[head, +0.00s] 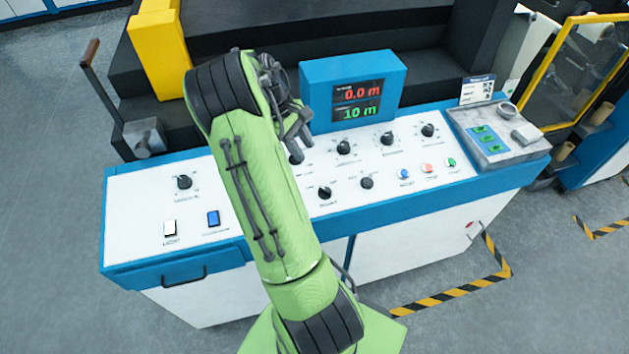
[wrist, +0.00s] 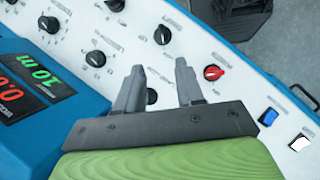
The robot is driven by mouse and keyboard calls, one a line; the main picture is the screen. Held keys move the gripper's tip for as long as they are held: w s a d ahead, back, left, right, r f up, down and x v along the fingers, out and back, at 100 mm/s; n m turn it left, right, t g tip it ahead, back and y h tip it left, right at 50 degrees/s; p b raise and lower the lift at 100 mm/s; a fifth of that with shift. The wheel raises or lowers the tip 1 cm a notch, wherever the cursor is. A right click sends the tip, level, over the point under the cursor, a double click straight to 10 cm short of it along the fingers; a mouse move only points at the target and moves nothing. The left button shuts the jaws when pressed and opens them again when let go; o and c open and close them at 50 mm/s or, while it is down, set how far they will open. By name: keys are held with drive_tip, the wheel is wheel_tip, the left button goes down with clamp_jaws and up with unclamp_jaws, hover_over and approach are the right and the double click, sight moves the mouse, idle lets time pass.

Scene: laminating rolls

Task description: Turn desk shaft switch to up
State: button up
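The control desk (head: 430,203) carries several black rotary knobs with labels too small to read, so I cannot tell which is the desk shaft switch. In the head view, knobs show at the front (head: 325,193), (head: 366,183) and the back (head: 343,147), (head: 428,130). In the wrist view a red knob (wrist: 213,73) stands right of my gripper (wrist: 160,84); my arm hides it in the head view. A black knob (wrist: 151,97) shows between my two spread, empty fingers. My gripper (head: 298,128) is over the desk, left of the display.
A blue display box (head: 315,85) reading 0.0 m and 10 m stands at the back of the desk. A white switch (head: 169,228) and a blue switch (head: 213,218) are at the left. Coloured push buttons (head: 427,167) and a grey tray (head: 500,140) are at the right.

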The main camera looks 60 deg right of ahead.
sight(326, 189)
drive_tip(key=x, duration=1.5)
drive_tip(key=shift+f+b, duration=0.3)
drive_tip(key=shift+f, duration=0.1)
drive_tip(key=shift+a, duration=0.1)
clamp_jaws()
